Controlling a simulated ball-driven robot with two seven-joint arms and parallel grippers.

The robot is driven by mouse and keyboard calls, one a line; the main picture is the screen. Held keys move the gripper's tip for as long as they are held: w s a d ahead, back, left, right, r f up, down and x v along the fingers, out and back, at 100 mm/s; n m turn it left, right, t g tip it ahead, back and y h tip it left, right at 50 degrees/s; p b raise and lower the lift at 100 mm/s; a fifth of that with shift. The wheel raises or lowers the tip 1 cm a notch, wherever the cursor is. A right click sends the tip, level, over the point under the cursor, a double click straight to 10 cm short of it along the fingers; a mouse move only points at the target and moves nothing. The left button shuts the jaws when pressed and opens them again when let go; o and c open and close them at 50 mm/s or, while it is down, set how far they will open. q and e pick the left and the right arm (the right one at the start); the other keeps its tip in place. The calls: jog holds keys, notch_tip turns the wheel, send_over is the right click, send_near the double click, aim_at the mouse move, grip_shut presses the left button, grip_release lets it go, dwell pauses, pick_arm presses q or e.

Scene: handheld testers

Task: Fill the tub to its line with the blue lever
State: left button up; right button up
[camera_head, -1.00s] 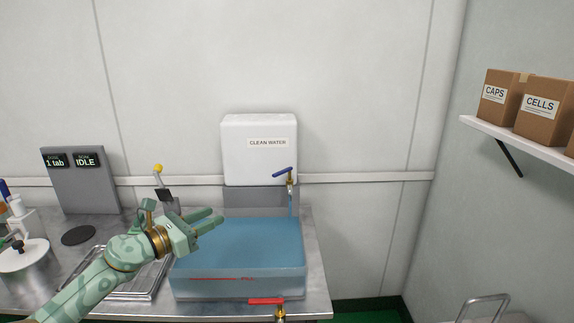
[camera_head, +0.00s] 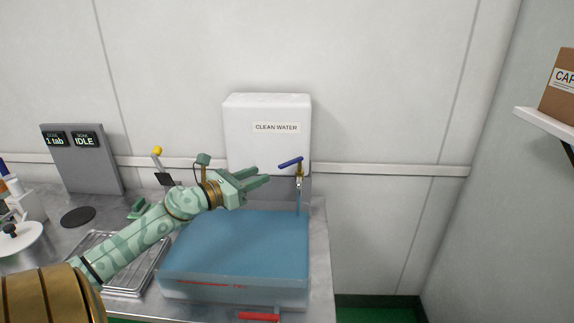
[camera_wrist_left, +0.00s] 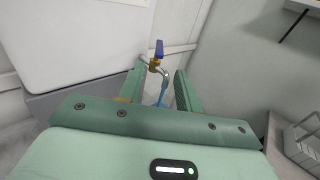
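The blue lever (camera_head: 290,162) sits on a brass tap at the right of the clean water tank (camera_head: 268,130), turned left. A thin blue stream runs from the tap into the clear tub (camera_head: 236,294), which holds blue water (camera_head: 235,240). My left gripper (camera_head: 258,178) is open and empty, left of the lever and above the tub. In the left wrist view the lever (camera_wrist_left: 159,48) shows beyond and between the separated fingers (camera_wrist_left: 156,90). My right gripper is not in view.
A red lever (camera_head: 258,316) is at the tub's front. A wire tray (camera_head: 125,283), a lidded pot (camera_head: 18,243) and a display panel (camera_head: 85,160) reading "IDLE" stand left. A wall shelf (camera_head: 545,125) with a carton is at right.

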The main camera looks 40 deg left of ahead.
aim_at(279, 167)
pick_arm(q)
jog(key=w, duration=0.7)
jog(key=w+d+b, duration=0.1)
jog(key=w, duration=0.2)
jog(key=shift+w, duration=0.25)
jog(key=shift+f, duration=0.1)
grip_shut()
